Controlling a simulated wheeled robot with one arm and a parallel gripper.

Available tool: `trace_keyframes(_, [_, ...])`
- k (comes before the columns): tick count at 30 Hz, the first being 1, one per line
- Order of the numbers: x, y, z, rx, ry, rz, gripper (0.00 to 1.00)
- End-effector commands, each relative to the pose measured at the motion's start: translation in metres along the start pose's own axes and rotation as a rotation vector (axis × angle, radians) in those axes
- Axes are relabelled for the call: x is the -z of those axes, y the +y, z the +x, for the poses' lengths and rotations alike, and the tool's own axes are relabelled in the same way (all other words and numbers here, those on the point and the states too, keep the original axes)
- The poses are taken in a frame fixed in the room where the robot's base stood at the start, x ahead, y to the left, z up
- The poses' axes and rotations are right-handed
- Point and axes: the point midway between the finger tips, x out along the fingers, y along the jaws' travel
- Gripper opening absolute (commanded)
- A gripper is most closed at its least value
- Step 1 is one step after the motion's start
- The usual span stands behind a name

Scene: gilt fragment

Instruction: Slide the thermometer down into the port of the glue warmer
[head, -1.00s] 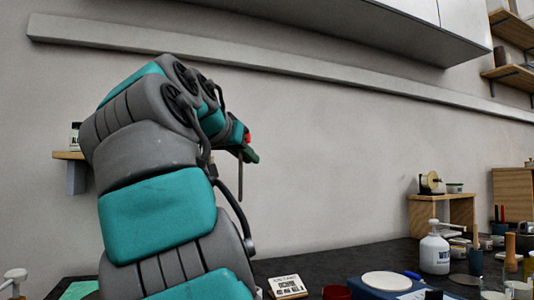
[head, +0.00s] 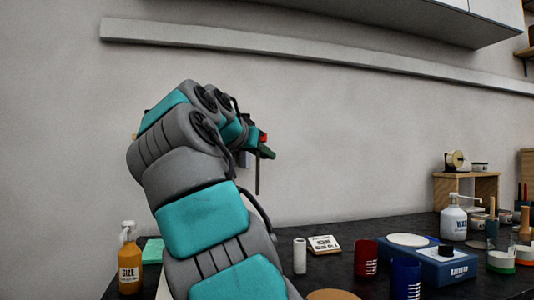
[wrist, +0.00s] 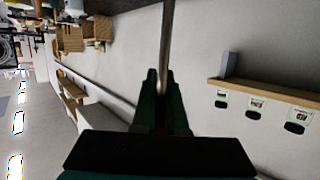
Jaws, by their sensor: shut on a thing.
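My gripper (head: 265,151) is raised above the dark bench, left of the middle in the head view. It is shut on the thermometer (head: 258,178), a thin grey rod that hangs down close to upright. In the wrist view the rod (wrist: 166,45) runs from between the green fingers (wrist: 161,80) to the top edge, with clear air around it. Its lower tip is well above the bench. I cannot pick out the glue warmer or its port with certainty; a blue box (head: 459,271) with a white disc and black knob stands on the bench at right.
An orange bottle (head: 130,268) stands at left. A white cylinder (head: 300,256), a card (head: 324,244), a red cup (head: 366,258) and a blue cup (head: 405,280) stand across the bench. A white pump bottle (head: 453,223) and a wooden stand (head: 440,190) are at right.

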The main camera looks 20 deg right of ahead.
Motion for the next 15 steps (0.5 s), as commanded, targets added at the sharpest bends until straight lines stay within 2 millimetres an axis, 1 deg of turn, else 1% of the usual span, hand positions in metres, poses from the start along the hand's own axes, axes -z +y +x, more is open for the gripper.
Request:
trace_keyframes(8, [-0.010,0.000,0.003,-0.001,0.000,0.000,0.00])
trace_keyframes(15, [-0.029,0.001,0.009,-0.001,0.001,0.001,0.00])
